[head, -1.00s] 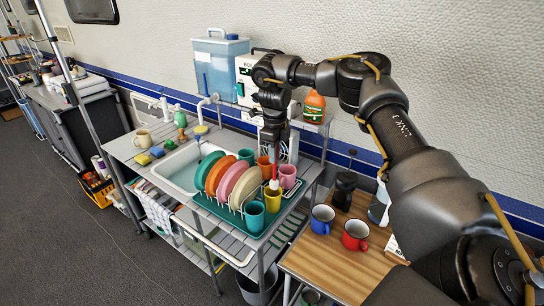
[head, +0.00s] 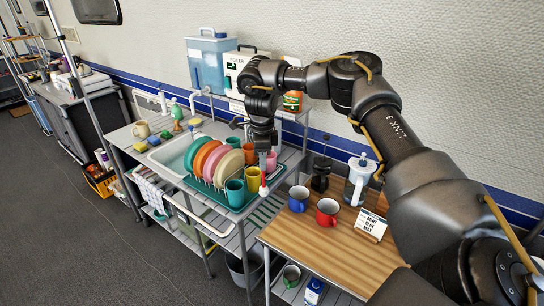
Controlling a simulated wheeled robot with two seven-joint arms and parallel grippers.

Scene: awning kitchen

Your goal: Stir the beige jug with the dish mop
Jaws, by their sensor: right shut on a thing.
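The beige jug (head: 141,129) stands upright on the left end of the sink counter, beside the sink. My right gripper (head: 264,148) points down over the right end of the dish rack and is shut on the dish mop (head: 263,178). The mop hangs upright with its white and red lower end just right of the yellow cup; whether it touches the rack or cup, I cannot tell. The fingers partly hide the mop's upper part. The jug is well to the left of the gripper. My left gripper is not in view.
The green dish rack (head: 211,193) holds plates and several cups. Sponges (head: 141,147) and a green bottle (head: 177,112) stand near the sink (head: 185,150). A wooden table (head: 290,233) at right carries blue and red mugs (head: 327,212). A water container (head: 212,60) stands behind.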

